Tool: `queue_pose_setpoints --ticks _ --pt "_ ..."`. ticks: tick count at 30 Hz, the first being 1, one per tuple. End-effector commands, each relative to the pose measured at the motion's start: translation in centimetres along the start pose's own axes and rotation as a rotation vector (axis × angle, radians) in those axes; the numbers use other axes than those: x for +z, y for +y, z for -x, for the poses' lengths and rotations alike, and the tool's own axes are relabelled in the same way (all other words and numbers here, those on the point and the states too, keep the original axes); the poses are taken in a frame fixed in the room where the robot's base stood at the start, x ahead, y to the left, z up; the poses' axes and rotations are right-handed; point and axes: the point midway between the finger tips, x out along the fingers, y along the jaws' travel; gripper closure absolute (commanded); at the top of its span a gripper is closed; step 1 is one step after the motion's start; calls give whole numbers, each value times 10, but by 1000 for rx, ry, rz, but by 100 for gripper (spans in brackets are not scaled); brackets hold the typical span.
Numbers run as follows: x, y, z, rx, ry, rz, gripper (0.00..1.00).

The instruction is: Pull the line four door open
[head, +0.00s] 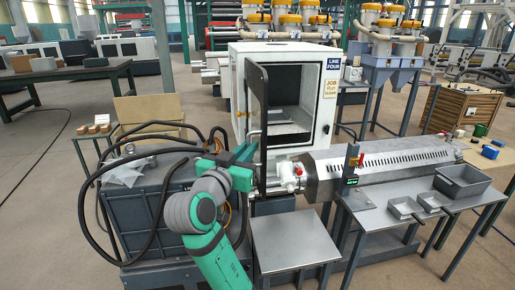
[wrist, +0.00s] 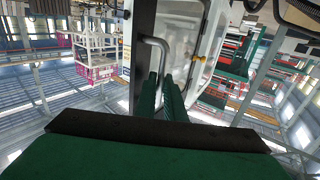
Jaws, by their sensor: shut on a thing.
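The line four cabinet (head: 309,144) is a white box with a blue LINE FOUR sign (head: 334,64) at its upper right. Its door (head: 257,95) stands open at the left, swung out towards me and seen nearly edge-on, so the grey inside shows. The door also shows in the wrist view (wrist: 142,30). My green gripper (head: 250,146) is at the door's lower part. In the wrist view a grey bar handle (wrist: 165,48) runs down to my gripper (wrist: 162,88), which is shut on it. The fingers hide the handle's lower part.
A grey extruder barrel (head: 390,165) runs right from below the cabinet. A dark machine housing with black hoses (head: 150,190) stands left of my arm. A small grey table (head: 292,240) is in front. A bench with a grey bin (head: 463,181) and small trays is at right.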

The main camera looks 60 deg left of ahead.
Motion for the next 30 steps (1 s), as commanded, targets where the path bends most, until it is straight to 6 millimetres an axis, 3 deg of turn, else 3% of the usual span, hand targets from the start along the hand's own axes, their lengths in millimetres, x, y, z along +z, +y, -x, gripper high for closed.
queue_pose_setpoints --ticks 1,20,21,22,30 --pt "8 -5 0 0 -19 5 100" --pt "9 -16 6 -2 -22 6 100" --pt "10 -16 5 -2 -22 6 86" --pt "9 -16 6 -2 -22 5 79" --pt "5 -15 6 -1 -13 2 78"
